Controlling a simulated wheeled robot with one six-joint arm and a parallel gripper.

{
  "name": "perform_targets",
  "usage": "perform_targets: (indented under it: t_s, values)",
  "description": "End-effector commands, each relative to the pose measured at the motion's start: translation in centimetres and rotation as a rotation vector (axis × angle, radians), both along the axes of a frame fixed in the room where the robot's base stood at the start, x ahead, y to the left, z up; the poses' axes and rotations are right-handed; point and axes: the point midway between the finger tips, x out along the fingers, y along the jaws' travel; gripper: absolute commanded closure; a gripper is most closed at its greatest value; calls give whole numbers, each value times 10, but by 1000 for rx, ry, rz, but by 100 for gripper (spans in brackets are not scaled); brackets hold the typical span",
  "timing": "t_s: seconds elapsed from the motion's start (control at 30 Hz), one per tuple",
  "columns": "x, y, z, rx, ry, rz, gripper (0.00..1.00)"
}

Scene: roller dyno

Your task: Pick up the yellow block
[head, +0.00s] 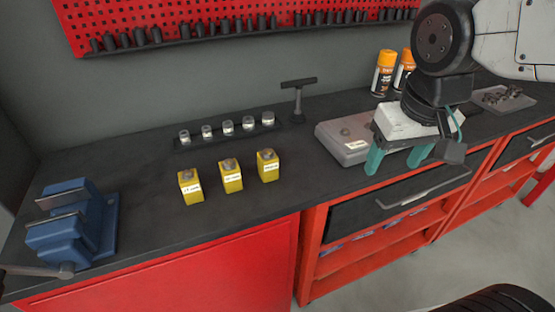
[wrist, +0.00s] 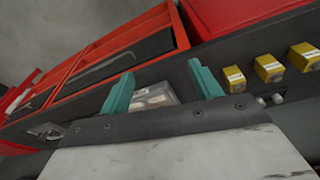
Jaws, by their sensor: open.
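Three yellow blocks with white labels and a grey knob on top stand in a row on the dark workbench top: a left one (head: 190,187), a middle one (head: 231,176) and a right one (head: 267,166). They also show at the right of the wrist view, with the nearest block (wrist: 234,78) beside my right finger. My gripper (head: 396,160) is open and empty, with teal fingers, over the bench's front edge to the right of the blocks. In the wrist view my gripper (wrist: 160,90) has its fingers wide apart, clear of every block.
A blue vise (head: 70,225) stands at the left. Behind the blocks are a rack of small jars (head: 227,124) and a black T-shaped stand (head: 298,98). A grey box (head: 343,145) sits close behind my gripper. Orange-capped cans (head: 383,75) stand further back. Bench in front of the blocks is clear.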

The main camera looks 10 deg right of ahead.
Motion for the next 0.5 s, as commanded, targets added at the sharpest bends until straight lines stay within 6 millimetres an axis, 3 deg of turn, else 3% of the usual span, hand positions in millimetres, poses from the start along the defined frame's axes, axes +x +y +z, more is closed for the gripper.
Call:
perform_targets:
  t_s: [0.03,0.2,0.33,0.5]
  values:
    - [26,15,-6,-5,-12,28,36]
    - [102,77,-29,3,-93,106,36]
    - [141,129,-52,25,-144,162,36]
    - [165,177,-74,51,-184,210,36]
